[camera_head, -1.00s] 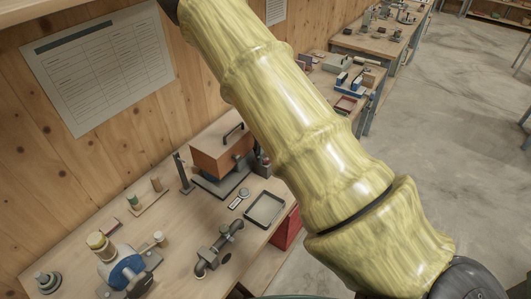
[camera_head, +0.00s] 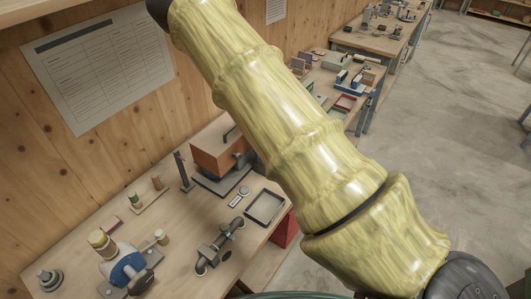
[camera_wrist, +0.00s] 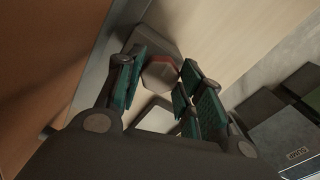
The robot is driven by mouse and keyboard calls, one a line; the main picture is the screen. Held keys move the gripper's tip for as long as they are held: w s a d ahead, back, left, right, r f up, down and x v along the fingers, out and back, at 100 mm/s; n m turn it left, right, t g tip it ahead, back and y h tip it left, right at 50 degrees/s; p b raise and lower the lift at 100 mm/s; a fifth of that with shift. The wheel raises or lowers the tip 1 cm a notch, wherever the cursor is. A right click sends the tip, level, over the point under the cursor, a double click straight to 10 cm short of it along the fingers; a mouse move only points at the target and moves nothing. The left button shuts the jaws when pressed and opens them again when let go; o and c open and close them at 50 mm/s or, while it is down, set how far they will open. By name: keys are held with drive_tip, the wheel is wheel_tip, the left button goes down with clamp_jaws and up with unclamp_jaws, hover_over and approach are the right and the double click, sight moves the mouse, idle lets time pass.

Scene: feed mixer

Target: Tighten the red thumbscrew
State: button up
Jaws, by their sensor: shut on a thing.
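In the wrist view my gripper (camera_wrist: 161,80) has its teal-padded fingers closed in on both sides of a small rounded knob with a grey face and a red rim, which I take as the red thumbscrew (camera_wrist: 158,73). The knob sits between the fingertips, against a grey part beside a brown-orange panel (camera_wrist: 45,70). In the head view the gripper and the thumbscrew are hidden. There, a brown box with a black handle (camera_head: 214,148) stands on a grey base at the back of the bench, partly covered by my arm.
A shallow grey tray (camera_head: 265,207) and a dark pipe fitting (camera_head: 220,247) lie on the bench (camera_head: 180,230). A blue-and-grey device (camera_head: 126,268) stands at the front left. A red bin (camera_head: 286,230) is by the bench's right end. A wooden wall closes the back.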

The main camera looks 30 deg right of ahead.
drive_tip(key=shift+w+r, duration=0.1)
idle(0.3)
drive_tip(key=o, duration=1)
wheel_tip(320, 180, up, 12)
drive_tip(key=shift+d, duration=0.1)
idle(0.4)
